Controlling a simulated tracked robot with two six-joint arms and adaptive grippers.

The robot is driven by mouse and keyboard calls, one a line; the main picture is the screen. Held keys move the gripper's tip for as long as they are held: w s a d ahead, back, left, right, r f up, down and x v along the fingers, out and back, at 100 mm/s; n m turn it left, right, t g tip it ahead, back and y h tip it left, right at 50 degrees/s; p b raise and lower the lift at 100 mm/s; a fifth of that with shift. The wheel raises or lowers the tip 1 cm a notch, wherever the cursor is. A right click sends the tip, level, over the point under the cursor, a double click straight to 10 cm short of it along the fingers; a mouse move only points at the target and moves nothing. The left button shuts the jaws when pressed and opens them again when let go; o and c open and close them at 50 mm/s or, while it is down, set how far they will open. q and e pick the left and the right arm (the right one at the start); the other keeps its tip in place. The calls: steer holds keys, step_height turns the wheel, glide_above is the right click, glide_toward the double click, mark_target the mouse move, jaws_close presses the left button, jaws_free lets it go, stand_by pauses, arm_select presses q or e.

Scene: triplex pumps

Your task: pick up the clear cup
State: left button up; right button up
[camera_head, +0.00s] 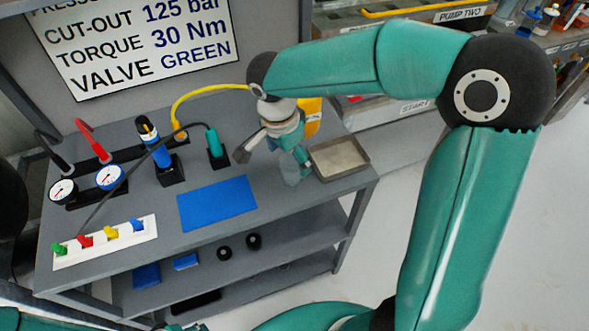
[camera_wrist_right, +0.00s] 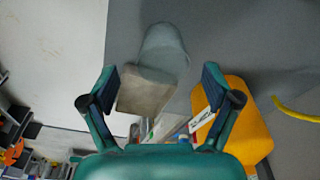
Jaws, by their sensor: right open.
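The clear cup (camera_head: 292,172) stands on the grey bench top, just left of a shallow tray (camera_head: 340,171). It is see-through and hard to make out in the head view, partly behind my right gripper (camera_head: 274,155). In the right wrist view the clear cup (camera_wrist_right: 165,48) shows as a grey-green translucent shape beyond the fingertips, overlapping the tray (camera_wrist_right: 143,95). My right gripper (camera_wrist_right: 161,80) is open, its two fingers wide apart with nothing between them that I can see held. Contact with the cup cannot be told. My left gripper is not in view.
A yellow object (camera_wrist_right: 240,105) is close to the right finger. On the bench are a blue mat (camera_head: 217,203), a teal-handled tool in a black holder (camera_head: 217,155), a blue tool (camera_head: 157,150), gauges (camera_head: 109,177) and a white strip with coloured valves (camera_head: 105,242).

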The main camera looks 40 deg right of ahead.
mark_target(292, 167)
steer(key=f, duration=0.3)
steer(key=d+f, duration=0.1)
steer(key=f, duration=0.1)
steer(key=shift+w, duration=0.25)
steer(key=c, duration=1)
